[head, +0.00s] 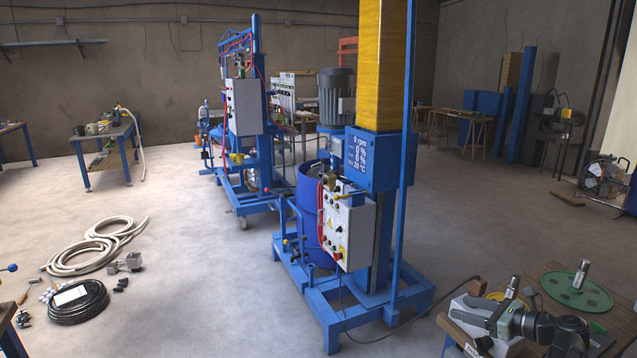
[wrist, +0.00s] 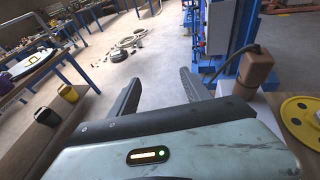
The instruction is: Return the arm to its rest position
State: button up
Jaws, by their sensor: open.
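My gripper (wrist: 155,84) shows in the wrist view with its two dark fingers spread apart and nothing between them. The pale grey-green gripper body fills the bottom of that view. In the head view my arm (head: 545,327) is at the lower right, low over a wooden workbench (head: 548,270). Its fingers are small there and hard to make out. A brown block (wrist: 257,68) stands just beyond the right finger in the wrist view; it also shows in the head view (head: 478,286). I cannot tell whether my arm touches anything.
A green disc (head: 577,290) lies on the workbench. A blue mixer (head: 372,225) stands in the middle. Coiled hose (head: 95,245) and a black cable coil (head: 78,303) lie on the floor at left. A yellow wheel (wrist: 302,118) is right of my gripper. Open floor (head: 190,270) lies between.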

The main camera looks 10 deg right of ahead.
jog(key=w+a+f+n+g+y, duration=0.1)
jog(key=w+a+f+n+g, duration=0.15)
jog(key=a, duration=0.65)
jog(key=w+a+f+n+g+y, duration=0.15)
jog(key=w+a, duration=0.25)
jog(key=a, duration=0.5)
jog(key=s+a+f+n+g+h, duration=0.1)
jog(key=a+f+n+g, duration=0.25)
jog(key=a, duration=0.55)
jog(key=s+a+f+n+g+h, duration=0.1)
jog(key=a+f+n+g, duration=0.15)
jog(key=a+n, duration=0.45)
jog(key=s+a+f+n+g+h, duration=0.2)
jog(key=s+a+f+n+h, duration=0.3)
jog(key=a, duration=0.3)
jog(key=s+d+f+n+h, duration=0.1)
jog(key=d+n+h, duration=0.2)
jog(key=d+n, duration=0.5)
jog(key=shift+s+f+n, duration=0.2)
jog(key=shift+f+n, duration=0.15)
jog(key=shift+n, duration=0.8)
